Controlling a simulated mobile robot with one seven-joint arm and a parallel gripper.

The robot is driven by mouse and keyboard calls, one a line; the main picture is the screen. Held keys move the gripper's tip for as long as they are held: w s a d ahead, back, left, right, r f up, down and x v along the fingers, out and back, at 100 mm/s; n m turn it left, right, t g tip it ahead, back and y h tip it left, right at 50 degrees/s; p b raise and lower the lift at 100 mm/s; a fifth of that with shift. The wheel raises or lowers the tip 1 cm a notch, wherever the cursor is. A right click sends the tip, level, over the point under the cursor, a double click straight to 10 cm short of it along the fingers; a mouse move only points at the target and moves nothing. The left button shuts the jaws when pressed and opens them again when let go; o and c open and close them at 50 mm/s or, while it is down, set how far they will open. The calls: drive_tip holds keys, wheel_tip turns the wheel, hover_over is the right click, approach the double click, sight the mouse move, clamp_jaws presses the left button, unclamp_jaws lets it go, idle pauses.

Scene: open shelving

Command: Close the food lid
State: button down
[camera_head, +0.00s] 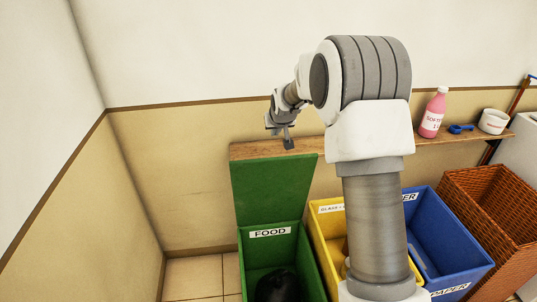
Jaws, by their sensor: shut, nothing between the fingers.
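The green food bin (316,270) stands low in the middle, with a white FOOD label (270,232) on its inner back wall. Its green lid (273,189) is raised upright behind the opening, its top edge near the wooden shelf. A dark item (278,286) lies inside the bin. My gripper (288,144) is shut and empty, just above the shelf and the lid's top edge. I cannot tell whether it touches either one.
A wooden shelf (455,134) runs along the wall, with a pink bottle (433,115), a blue scoop (460,129) and a white cup (493,121) at right. Yellow (322,226) and blue (455,240) bins and a wicker basket (500,205) stand right of the green bin. Floor at left is clear.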

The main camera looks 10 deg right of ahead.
drive_tip(key=shift+w+f+b, duration=0.15)
drive_tip(key=shift+w+f, duration=1)
drive_tip(key=shift+f, duration=1.35)
drive_tip(key=shift+w+f+b, duration=0.2)
drive_tip(key=shift+w+f, duration=0.9)
drive_tip(key=shift+f, duration=1.35)
drive_tip(key=shift+w+f+b, duration=0.15)
drive_tip(key=shift+w+f, duration=1)
drive_tip(key=shift+f, duration=1.35)
